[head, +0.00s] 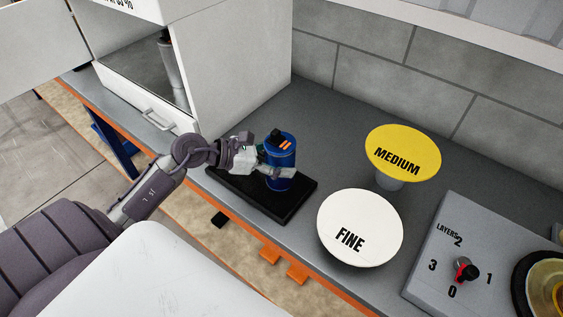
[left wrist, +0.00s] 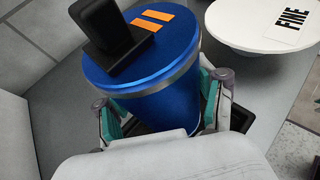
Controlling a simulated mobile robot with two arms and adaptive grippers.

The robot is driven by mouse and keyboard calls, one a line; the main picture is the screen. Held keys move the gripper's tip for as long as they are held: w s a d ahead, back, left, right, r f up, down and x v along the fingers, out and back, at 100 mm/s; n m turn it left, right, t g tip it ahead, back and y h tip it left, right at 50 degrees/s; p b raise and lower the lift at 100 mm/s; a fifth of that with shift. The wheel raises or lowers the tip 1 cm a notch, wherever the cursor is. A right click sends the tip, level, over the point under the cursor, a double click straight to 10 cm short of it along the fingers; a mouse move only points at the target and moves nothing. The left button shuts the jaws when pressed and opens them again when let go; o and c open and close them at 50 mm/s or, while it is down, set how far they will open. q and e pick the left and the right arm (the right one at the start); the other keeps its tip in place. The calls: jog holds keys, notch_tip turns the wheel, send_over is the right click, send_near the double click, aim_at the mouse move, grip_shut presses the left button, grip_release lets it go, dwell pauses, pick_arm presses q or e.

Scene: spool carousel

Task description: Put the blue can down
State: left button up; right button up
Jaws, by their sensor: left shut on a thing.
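The blue can (head: 281,156) has orange stripes and a black block-like piece on its lid. It is upright over a black mat or tray (head: 236,193) on the grey bench. My left gripper (head: 268,170) is shut on its side. In the left wrist view, the fingers (left wrist: 165,115) with teal pads lie on both sides of the blue can (left wrist: 165,102), just below its metal rim. Its base is partly hidden, so I cannot tell whether it touches the black surface. My right gripper is not in view.
A white disc marked FINE (head: 360,215) and a yellow disc marked MEDIUM (head: 404,146) stand to the right. A grey LAYERS dial box (head: 440,262) is farther right. A white open-fronted cabinet (head: 235,70) stands behind left. Bare bench (head: 325,130) lies behind the can.

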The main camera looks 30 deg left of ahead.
pick_arm(q)
jog(key=shift+f, duration=1.1)
jog(key=shift+f, duration=0.15)
jog(key=o, duration=1.3)
jog(key=shift+o, duration=0.2)
